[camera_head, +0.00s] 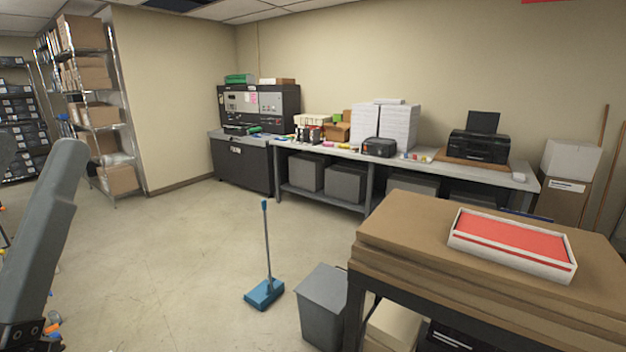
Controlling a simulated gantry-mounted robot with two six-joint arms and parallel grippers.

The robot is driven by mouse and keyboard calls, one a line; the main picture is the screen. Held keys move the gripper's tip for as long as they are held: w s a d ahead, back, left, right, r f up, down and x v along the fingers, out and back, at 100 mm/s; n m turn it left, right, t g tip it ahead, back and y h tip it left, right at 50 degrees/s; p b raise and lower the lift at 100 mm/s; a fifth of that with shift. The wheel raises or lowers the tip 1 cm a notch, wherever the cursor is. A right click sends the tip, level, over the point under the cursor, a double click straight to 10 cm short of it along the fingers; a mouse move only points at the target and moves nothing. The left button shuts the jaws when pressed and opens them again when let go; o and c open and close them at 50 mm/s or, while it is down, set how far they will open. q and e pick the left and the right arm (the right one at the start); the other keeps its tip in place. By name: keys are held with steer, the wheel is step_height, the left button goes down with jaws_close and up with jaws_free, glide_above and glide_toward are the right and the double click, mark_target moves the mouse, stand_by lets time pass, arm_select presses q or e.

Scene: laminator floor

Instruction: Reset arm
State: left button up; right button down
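Part of my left arm (40,235) shows at the left edge of the head view, as a grey link that slants up to the right. Its lower end has a dark joint at the bottom left corner. My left gripper is outside the picture. No part of my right arm or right gripper shows.
A brown stacked table (400,215) holding a white tray with red contents (512,243) stands at the right. A grey bin (322,305) and a blue broom (265,290) stand on the floor. A long workbench (350,155) lines the back wall. The middle floor is clear.

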arm_select(q)
step_height(320, 180, up, 30)
steer(key=n+h+p, duration=0.1)
steer(key=p, duration=2.9)
steer(key=shift+w+d+n+h+p, duration=0.25)
steer(key=shift+d+n+h+p, duration=0.1)
steer(key=shift+d+n, duration=0.1)
